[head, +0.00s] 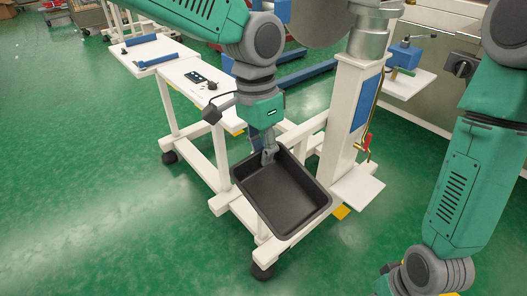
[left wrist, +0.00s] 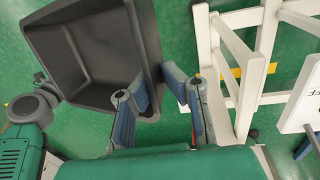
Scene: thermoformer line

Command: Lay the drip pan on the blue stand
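The drip pan (head: 284,198) is a dark grey, open rectangular tray, empty inside. My left gripper (head: 268,156) is shut on its far rim in the head view, one finger inside the wall. The left wrist view shows the pan (left wrist: 85,50) with its wall between the blue-padded fingers (left wrist: 158,90). The pan hangs over the floor, in front of a white frame. My right arm runs out of the head view at the bottom. A grey end part of it shows by the pan's far edge in the left wrist view; its fingers are unclear. I cannot clearly identify the blue stand.
A white wheeled cart (head: 183,78) with blue bars stands behind the pan. A white column (head: 346,118) with a blue panel and a small white shelf (head: 357,190) stand right of it. Blue floor bars (head: 305,75) lie behind. Green floor is clear at the left.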

